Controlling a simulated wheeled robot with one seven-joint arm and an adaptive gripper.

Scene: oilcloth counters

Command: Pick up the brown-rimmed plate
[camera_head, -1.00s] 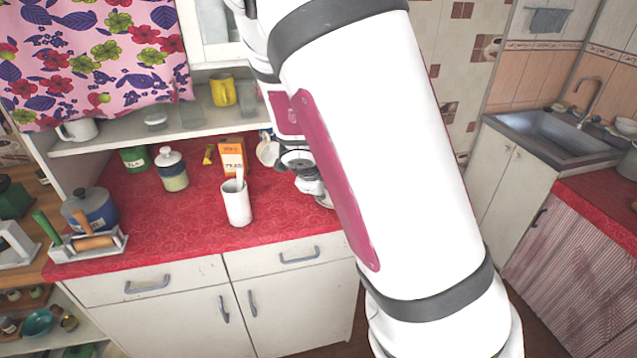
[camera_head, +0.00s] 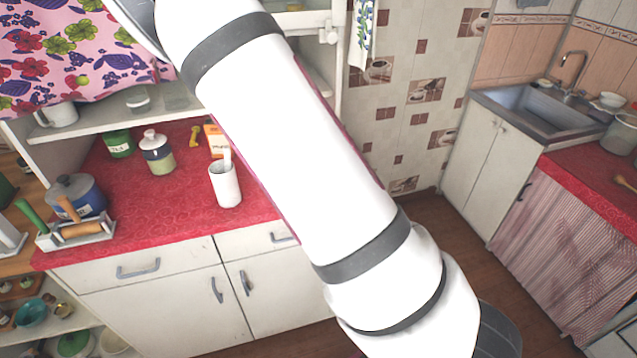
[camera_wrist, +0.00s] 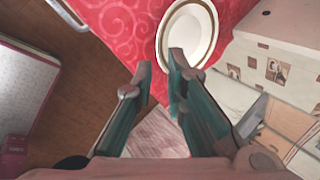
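In the wrist view, a round pale plate (camera_wrist: 188,28) with a thin dark brownish rim lies on the red oilcloth near the counter's edge. My gripper (camera_wrist: 160,68) is open, with nothing between its fingers. The right fingertip overlaps the plate's near rim in the picture, and the left fingertip is left of the rim. I cannot tell whether either touches the plate. In the head view my arm hides the plate and the gripper.
The red counter (camera_head: 120,205) holds a white cup (camera_head: 225,186), a striped-looking jar (camera_head: 157,153), a green tin (camera_head: 118,143), an orange box (camera_head: 215,140) and a blue pot (camera_head: 78,196). A sink (camera_head: 540,110) is at the right. Open floor lies between the counters.

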